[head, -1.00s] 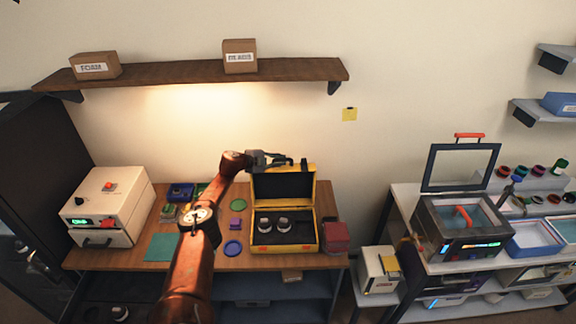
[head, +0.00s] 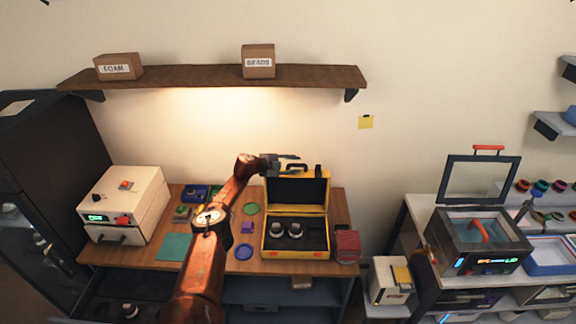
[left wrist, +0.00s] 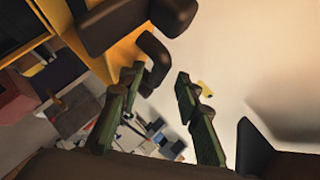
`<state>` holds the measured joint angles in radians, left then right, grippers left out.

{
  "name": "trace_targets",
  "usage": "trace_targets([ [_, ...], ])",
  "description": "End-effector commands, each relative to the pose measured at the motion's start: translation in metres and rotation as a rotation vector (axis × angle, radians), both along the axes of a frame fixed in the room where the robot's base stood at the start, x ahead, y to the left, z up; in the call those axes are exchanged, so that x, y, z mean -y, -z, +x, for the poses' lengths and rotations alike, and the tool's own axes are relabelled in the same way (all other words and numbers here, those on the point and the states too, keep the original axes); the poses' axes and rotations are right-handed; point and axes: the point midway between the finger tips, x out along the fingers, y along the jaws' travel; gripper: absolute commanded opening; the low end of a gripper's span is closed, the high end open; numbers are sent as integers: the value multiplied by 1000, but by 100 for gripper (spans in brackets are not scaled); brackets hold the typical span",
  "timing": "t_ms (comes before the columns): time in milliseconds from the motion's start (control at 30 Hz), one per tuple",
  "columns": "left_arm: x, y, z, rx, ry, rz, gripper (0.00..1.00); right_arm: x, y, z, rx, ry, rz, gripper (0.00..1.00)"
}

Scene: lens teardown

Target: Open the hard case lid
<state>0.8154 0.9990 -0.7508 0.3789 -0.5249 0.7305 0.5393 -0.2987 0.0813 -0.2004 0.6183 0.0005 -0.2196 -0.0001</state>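The yellow hard case (head: 265,246) stands on the wooden bench. Its lid (head: 297,188) is up, roughly upright at the back, with a dark inner face. Two round lens-like parts (head: 294,230) sit in the dark interior of the base. My left gripper (head: 301,161) is just above the lid's top edge, by its dark handle. In the left wrist view its two fingers (left wrist: 160,76) are apart with nothing between them. A dark curved handle part (left wrist: 153,52) shows close to one fingertip there; I cannot tell whether they touch. My right gripper is out of view.
A shelf (head: 210,75) with two cardboard boxes hangs above the bench. A cream machine (head: 122,205) stands left of the case, and a red box (head: 347,246) is close at its right. A teal mat (head: 175,247) and small coloured trays lie left of it.

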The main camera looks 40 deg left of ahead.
Motion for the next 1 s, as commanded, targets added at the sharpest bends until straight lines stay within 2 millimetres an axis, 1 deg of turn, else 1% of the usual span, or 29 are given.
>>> trace_targets([
  [167,-5,-3,-12,-2,-1,3,31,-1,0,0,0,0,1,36],
  [333,-6,-13,-28,-1,2,5,31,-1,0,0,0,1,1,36],
  [700,-18,-39,-84,-1,0,4,31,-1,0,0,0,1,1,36],
  [833,-21,-46,-96,1,-1,1,31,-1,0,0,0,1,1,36],
  [1000,-22,-50,-103,2,-1,0,31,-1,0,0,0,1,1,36],
])
